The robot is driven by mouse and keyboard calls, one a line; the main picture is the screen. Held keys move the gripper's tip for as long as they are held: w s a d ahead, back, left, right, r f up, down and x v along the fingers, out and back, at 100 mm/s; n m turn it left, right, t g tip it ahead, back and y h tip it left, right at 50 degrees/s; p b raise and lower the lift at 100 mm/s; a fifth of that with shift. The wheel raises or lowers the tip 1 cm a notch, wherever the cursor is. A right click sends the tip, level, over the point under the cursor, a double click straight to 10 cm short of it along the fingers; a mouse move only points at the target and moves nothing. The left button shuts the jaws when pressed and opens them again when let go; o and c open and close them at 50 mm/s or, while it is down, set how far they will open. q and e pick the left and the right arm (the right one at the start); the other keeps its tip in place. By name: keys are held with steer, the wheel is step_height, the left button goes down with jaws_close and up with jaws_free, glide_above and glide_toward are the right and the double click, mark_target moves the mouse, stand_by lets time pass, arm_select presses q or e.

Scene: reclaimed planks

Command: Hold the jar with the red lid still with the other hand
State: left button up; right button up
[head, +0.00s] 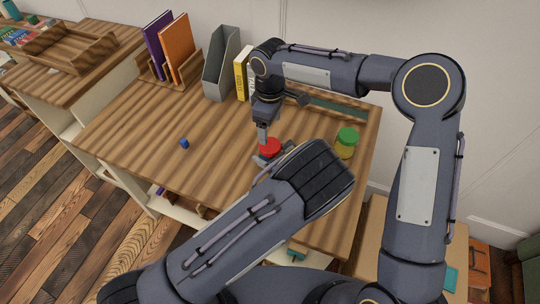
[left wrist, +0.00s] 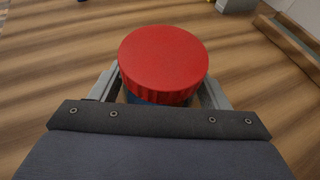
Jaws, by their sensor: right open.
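The jar with the red lid (head: 270,147) stands on the striped wooden desk; its lid (left wrist: 163,60) fills the middle of the left wrist view, with a strip of blue body (left wrist: 145,98) below. My left gripper (left wrist: 160,92) has a grey finger on each side of the jar, under the lid's rim, and looks shut on it. The lid hides the contact. In the head view my left wrist covers most of that gripper. My right gripper (head: 263,135) points down, open, just over the red lid; whether it touches the lid is unclear.
A yellow jar with a green lid (head: 348,135) stands right of the red-lidded jar. A small blue object (head: 184,143) lies to the left. A grey file holder (head: 221,66), a yellow book (head: 241,74) and a book rack (head: 168,68) line the back.

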mark_target(270, 145)
arm_select(q)
steer(key=c, duration=1.4)
jaws_close()
arm_select(e)
steer(key=shift+s+a+f+m, duration=0.15)
steer(key=shift+s+f+m, duration=0.1)
steer(key=shift+m, duration=1.05)
steer(key=shift+w+r+m, duration=0.25)
steer(key=shift+r+m, duration=0.05)
steer(key=shift+m, duration=0.7)
steer(key=shift+f, duration=0.1)
steer(key=shift+d+f, duration=0.2)
steer(key=shift+f, duration=3.75)
steer(key=shift+c, duration=0.2)
steer(key=c, duration=0.9)
steer(key=o, duration=1)
